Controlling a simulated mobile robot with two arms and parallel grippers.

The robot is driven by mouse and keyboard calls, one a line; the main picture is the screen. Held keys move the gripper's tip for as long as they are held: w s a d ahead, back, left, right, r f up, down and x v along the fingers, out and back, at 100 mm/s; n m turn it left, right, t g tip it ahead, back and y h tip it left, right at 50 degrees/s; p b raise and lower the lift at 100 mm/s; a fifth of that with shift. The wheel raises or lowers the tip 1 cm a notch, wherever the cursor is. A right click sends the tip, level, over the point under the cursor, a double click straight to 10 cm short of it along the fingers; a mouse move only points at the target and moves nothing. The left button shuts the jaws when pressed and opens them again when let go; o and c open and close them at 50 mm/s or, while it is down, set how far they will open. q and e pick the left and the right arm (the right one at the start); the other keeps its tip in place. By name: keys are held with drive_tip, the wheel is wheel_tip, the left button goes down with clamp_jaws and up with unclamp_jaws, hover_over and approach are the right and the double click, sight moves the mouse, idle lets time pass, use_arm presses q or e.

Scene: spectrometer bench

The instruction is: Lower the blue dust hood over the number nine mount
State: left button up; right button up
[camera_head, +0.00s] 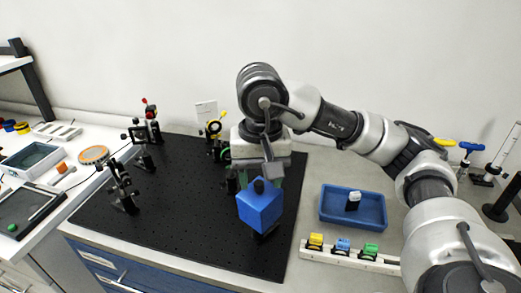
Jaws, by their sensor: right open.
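The blue dust hood (260,208) is a blue box with a dark knob (258,186) on top. It is at the front right of the black breadboard (180,215), slightly turned. A dark part shows below its lower right edge; I cannot tell whether the hood rests on it or hangs above it. My right gripper (260,180) is open, pointing down just above the hood, with its fingers at either side of the knob. No number nine is readable, so I cannot tell which mount carries it. My left gripper is not in view.
Several black optical mounts stand on the board, one at left (122,188), one at back left (152,122) and one behind my gripper (214,132). A blue tray (330,214) and a white rack (380,264) with coloured pieces lie at right. The board's left front is clear.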

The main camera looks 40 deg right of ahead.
wheel_tip(320, 180, up, 10)
drive_tip(key=p, duration=0.1)
drive_tip(key=shift+f+p, duration=0.2)
drive_tip(key=shift+p, duration=0.2)
idle(0.4)
